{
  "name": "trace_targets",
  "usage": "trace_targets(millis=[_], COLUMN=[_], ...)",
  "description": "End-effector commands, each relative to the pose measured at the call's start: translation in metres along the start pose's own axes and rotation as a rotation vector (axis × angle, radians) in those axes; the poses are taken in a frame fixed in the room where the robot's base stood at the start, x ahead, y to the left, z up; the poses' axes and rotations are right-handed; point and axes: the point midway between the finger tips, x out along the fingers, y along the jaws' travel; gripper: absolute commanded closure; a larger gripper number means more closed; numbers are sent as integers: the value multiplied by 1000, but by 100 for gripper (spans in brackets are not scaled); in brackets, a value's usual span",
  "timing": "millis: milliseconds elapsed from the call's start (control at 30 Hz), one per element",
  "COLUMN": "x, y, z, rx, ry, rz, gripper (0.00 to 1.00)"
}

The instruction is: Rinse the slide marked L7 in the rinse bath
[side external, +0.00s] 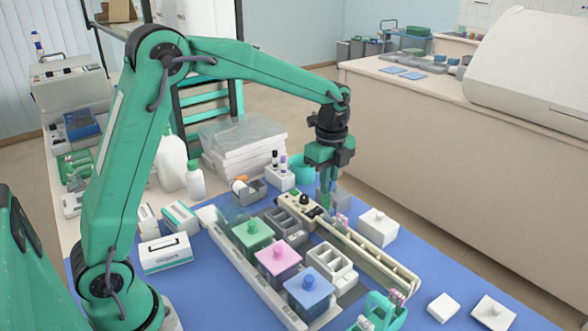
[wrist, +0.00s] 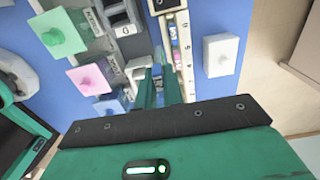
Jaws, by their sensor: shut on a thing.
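My gripper (side external: 326,205) is above the long cream rack (side external: 375,260), pointing down. In the wrist view its two green fingers (wrist: 158,85) are closed around a small slide with a bluish end (wrist: 157,72). Its mark is too small to read, so I cannot tell whether it is L7. Other coloured slide ends (wrist: 174,45) stand in the numbered rack beside the fingers. The lower part of the held slide is hard to make out.
Lidded jars in green (side external: 253,233), pink (side external: 278,258) and blue (side external: 308,290) stand in a row on the left. A white lidded block (side external: 378,226) is right of the rack. A green holder (side external: 380,312) is at the front.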

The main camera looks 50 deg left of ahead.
Motion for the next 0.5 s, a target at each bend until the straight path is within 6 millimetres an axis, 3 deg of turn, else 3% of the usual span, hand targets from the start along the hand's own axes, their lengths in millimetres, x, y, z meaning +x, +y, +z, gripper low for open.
trace_targets(millis=[200,500], x=[-3,-1], y=[39,107], z=[64,132], rx=[-8,-7], ry=[0,0], rz=[0,-1], gripper=[100,100])
